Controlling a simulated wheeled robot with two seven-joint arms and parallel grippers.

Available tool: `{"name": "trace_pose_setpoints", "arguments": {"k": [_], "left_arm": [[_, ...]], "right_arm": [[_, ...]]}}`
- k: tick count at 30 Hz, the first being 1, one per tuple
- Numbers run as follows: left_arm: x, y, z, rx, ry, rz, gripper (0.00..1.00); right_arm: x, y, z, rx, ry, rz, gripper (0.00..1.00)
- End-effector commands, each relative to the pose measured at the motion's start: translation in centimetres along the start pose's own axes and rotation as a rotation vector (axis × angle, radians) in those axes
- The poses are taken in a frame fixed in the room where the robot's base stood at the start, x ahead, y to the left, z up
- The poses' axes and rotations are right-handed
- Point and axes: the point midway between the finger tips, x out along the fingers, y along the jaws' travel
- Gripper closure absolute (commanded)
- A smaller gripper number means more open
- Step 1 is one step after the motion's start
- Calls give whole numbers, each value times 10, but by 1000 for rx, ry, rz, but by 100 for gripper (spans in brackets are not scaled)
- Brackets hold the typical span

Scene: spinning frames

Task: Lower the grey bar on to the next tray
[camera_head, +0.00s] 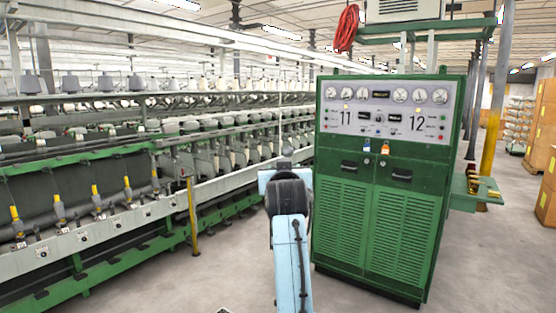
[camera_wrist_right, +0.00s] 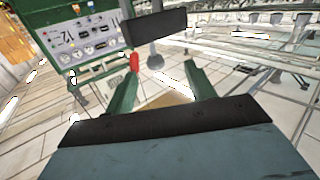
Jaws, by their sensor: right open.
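I cannot make out a separate grey bar or a tray for it in the head view. My light blue arm with a black joint rises from the bottom middle of the head view, and no gripper shows clearly there. In the right wrist view my right gripper (camera_wrist_right: 151,76) is open, with a dark edge and light blue body at the bottom. A dark grey block (camera_wrist_right: 142,29) shows above it, apart from the dark edge. I cannot tell whether that block is a finger or the bar. My left gripper is not in view.
A green control cabinet (camera_head: 383,225) stands right of my arm; it shows turned over in the wrist view (camera_wrist_right: 85,44). Long spinning frames (camera_head: 80,255) run along the left, with a yellow post (camera_head: 192,216). Brown boxes (camera_head: 540,120) stand far right. The floor between is clear.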

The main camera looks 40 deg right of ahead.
Motion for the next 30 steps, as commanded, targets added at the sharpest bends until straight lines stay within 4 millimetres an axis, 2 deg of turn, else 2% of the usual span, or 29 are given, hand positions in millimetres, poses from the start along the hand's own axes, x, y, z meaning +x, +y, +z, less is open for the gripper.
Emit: {"name": "trace_pose_setpoints", "arguments": {"k": [1,5,8,24,30], "left_arm": [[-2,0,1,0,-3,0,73],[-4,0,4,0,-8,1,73],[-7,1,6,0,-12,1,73],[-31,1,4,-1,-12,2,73],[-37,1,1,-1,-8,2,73]], "right_arm": [[-1,6,-13,19,15,13,45],[2,13,-24,34,28,30,45],[12,14,-26,33,28,30,45],[98,15,-28,33,26,28,45],[120,16,-28,33,27,29,45]]}}
